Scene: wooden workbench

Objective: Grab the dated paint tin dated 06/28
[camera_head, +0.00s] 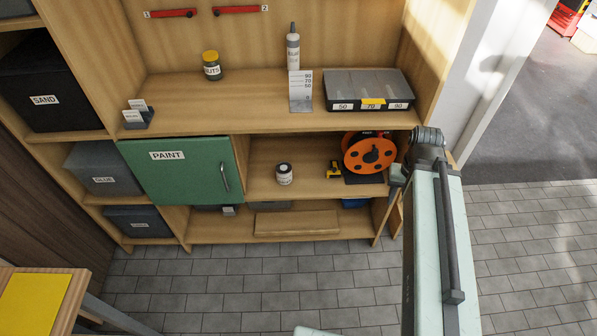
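A small tin (284,174) with a dark lid and a pale label stands upright on the middle shelf, right of the green door. Its label is too small to read, so I cannot tell its date. The green cabinet door (178,170) is labelled PAINT and looks shut, with an upright handle on its right side; what is behind it is hidden. My pale green arm (432,240) rises along the right side of the picture. My gripper's fingers do not show, and I cannot see them on anything.
An orange cable reel (370,153) and a yellow tool (334,169) stand right of the tin. Above, the worktop (240,105) holds a NUTS jar (212,66), a tube (293,48) and an organizer (369,90). The tiled floor (230,285) before the bench is mostly clear.

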